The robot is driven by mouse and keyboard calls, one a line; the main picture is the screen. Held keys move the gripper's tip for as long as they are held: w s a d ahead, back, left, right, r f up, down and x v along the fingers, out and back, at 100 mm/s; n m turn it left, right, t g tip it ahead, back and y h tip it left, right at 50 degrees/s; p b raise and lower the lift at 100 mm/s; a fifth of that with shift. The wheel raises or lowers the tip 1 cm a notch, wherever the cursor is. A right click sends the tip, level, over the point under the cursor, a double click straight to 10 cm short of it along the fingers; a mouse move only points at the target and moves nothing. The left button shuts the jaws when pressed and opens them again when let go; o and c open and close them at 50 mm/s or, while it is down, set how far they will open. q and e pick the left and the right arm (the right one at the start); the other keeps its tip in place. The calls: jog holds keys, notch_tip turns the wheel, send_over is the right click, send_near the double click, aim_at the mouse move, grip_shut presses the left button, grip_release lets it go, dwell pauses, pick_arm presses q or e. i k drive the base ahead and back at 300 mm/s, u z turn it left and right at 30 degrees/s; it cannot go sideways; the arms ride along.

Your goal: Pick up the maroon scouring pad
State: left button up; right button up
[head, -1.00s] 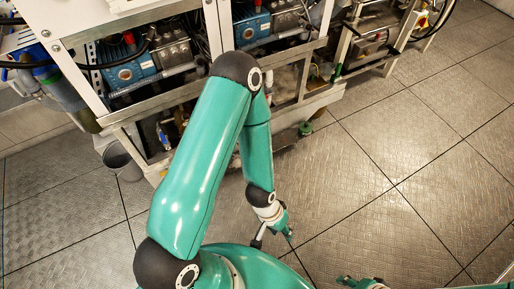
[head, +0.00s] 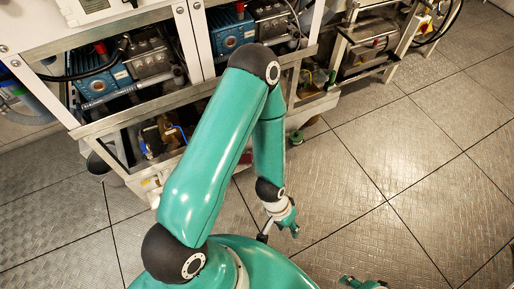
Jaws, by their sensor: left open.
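I cannot make out a maroon scouring pad anywhere in the head view. My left gripper (head: 279,234) hangs low over the metal floor, just past the front of my teal base. Its fingers are apart, with nothing seen between them. At the bottom edge, a small teal part of my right gripper (head: 363,284) shows; its jaws cannot be read.
A white-framed machine rack (head: 188,42) with blue pumps (head: 232,33) stands across the back left. A small green fitting (head: 297,138) is near the rack's corner. The plated floor (head: 420,170) at right is clear.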

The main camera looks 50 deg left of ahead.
aim_at(246, 158)
jog(key=i, duration=1)
jog(key=u, duration=4.65)
jog(key=k, duration=0.15)
jog(key=z, duration=2.7)
jog(key=i, duration=0.45)
jog(key=z, duration=0.2)
jog(key=k, duration=0.7)
jog(key=u, duration=0.25)
jog(key=i, duration=0.6)
jog(key=z, duration=0.1)
